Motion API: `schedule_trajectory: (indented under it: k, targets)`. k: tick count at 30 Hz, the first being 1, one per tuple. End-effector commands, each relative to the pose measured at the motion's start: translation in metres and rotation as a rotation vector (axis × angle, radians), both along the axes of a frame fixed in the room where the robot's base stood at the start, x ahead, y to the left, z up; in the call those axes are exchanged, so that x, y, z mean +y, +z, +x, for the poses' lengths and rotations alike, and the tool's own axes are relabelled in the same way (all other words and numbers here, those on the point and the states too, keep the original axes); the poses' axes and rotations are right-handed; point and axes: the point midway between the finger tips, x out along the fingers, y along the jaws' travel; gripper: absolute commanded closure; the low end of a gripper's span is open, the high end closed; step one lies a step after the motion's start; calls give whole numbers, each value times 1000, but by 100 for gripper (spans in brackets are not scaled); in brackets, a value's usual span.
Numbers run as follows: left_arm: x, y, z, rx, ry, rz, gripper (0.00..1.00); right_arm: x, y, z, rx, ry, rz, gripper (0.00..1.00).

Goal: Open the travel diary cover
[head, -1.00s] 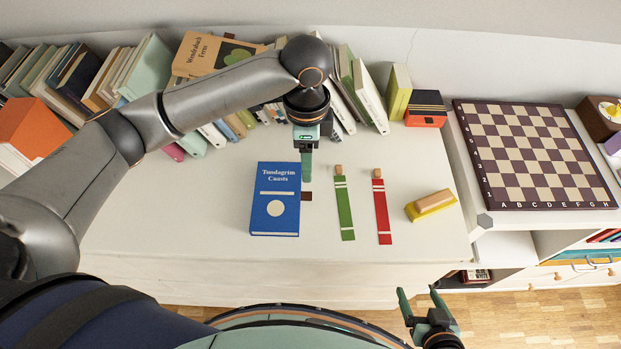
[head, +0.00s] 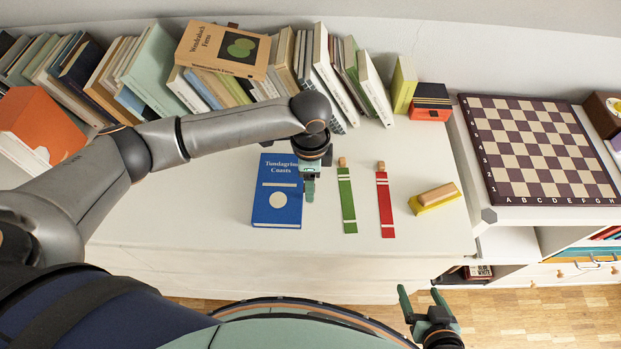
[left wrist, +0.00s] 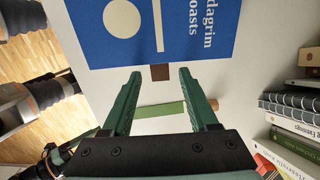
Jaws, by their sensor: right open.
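The travel diary is a blue book (head: 276,205) titled "Tundagrim Coasts", lying closed on the white table. My left gripper (head: 309,190) points down at the book's right edge. In the left wrist view its two fingers (left wrist: 160,75) are apart, with the tab between the tips and nothing visibly clamped. My right gripper (head: 421,294) is open and empty, below the table's front edge.
A green strip (head: 347,202) and a red strip (head: 385,205) lie right of the book. A yellow block with a wooden top (head: 435,198) lies farther right. Leaning books (head: 155,70) line the back. A chessboard (head: 540,150) lies on the right. The table's front is clear.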

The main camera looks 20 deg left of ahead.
Motion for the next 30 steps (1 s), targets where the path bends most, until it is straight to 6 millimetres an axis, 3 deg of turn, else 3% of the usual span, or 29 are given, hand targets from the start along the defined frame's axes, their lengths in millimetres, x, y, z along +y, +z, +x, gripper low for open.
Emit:
schedule_trajectory:
  k: [2, 15, 30]
  targets:
    - [0, 0, 0, 0, 0, 0, 49, 0, 0, 0, 0, 0, 0, 18]
    - [0, 1, 0, 0, 0, -1, 98, 0, 0, 0, -1, 0, 0, 18]
    - [0, 1, 0, 0, 0, -1, 100, 0, 0, 1, -2, 0, 0, 18]
